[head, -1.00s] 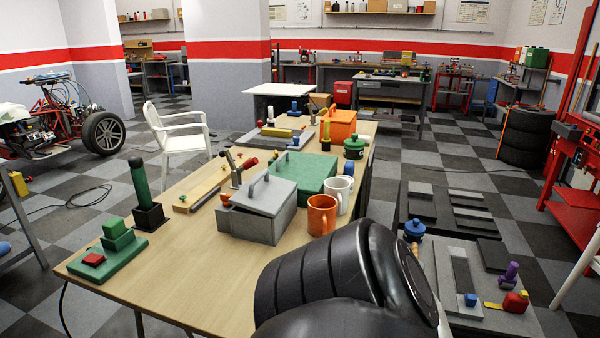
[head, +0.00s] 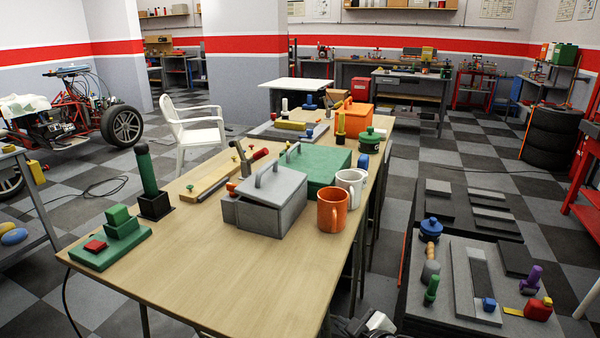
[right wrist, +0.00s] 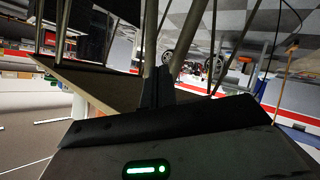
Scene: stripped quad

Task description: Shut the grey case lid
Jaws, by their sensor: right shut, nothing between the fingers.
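The grey case (head: 272,217) stands on the wooden table, near its right side. Its grey lid (head: 280,187) has an arched handle (head: 266,168) and lies at a slant over the box; how wide any gap under it is, I cannot tell. My right gripper (head: 372,326) shows only in part at the bottom edge of the head view, low beyond the table's right edge and well apart from the case. In the right wrist view its dark fingers (right wrist: 157,88) are together and empty. My left gripper is in neither view.
An orange mug (head: 331,210) and a white mug (head: 351,184) stand close to the right of the case. A green case (head: 318,167) sits behind it. A dark green cylinder (head: 146,172) stands upright at left. The table front (head: 215,275) is clear.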

